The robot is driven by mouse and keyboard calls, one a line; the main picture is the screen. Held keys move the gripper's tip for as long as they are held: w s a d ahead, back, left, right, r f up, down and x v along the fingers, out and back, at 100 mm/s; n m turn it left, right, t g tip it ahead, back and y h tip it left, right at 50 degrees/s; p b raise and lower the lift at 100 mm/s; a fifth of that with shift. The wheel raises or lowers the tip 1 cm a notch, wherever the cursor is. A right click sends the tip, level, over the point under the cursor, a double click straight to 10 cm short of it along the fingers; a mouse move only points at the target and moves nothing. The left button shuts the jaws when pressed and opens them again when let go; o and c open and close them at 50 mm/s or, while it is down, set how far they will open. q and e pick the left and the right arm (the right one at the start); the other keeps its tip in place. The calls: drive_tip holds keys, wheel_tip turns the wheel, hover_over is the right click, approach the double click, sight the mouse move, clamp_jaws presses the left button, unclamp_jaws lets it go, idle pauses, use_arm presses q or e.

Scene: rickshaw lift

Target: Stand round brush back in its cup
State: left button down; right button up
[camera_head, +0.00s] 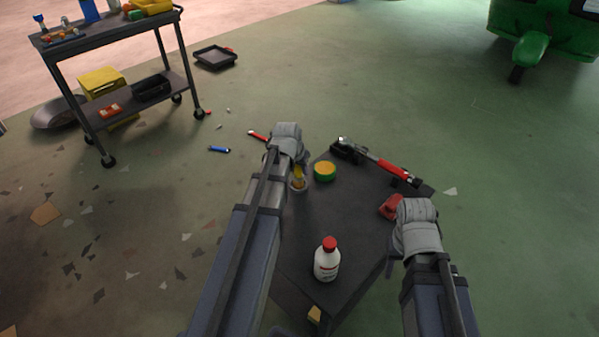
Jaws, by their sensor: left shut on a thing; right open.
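My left gripper (296,166) is over the far left part of the dark table (350,232). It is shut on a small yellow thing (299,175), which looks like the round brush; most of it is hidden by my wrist. The yellow thing is at a small pale cup (299,187) standing on the table near its left edge. I cannot tell whether it is inside the cup or just above it. My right gripper (390,264) is open at the table's right edge, partly hidden by its own wrist, apart from the cup.
A green-and-yellow round tin (325,171) stands right of the cup. A white bottle with a red cap (327,261) stands nearer. A red-handled tool (388,167), a red block (391,206) and a yellow block (314,314) lie around the edges. The table's middle is clear.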

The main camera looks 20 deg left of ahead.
use_arm(q)
drive_tip(key=c, duration=0.6)
unclamp_jaws()
drive_tip(key=shift+r, duration=0.15)
drive_tip(key=p+v, duration=1.1)
drive_tip(key=v, duration=0.1)
drive_tip(key=shift+d, duration=0.1)
drive_tip(key=s+d+f+m+g, duration=0.1)
drive_tip(key=s+d+m+g, duration=0.1)
drive_tip(key=s+d, duration=0.6)
drive_tip(key=s+d+f+m+g+y, duration=0.1)
drive_tip(key=s+d, duration=0.7)
drive_tip(key=d, duration=0.8)
drive_tip(key=shift+s+m+g, duration=0.25)
drive_tip(key=shift+m+g, duration=0.45)
drive_tip(key=shift+g, duration=0.3)
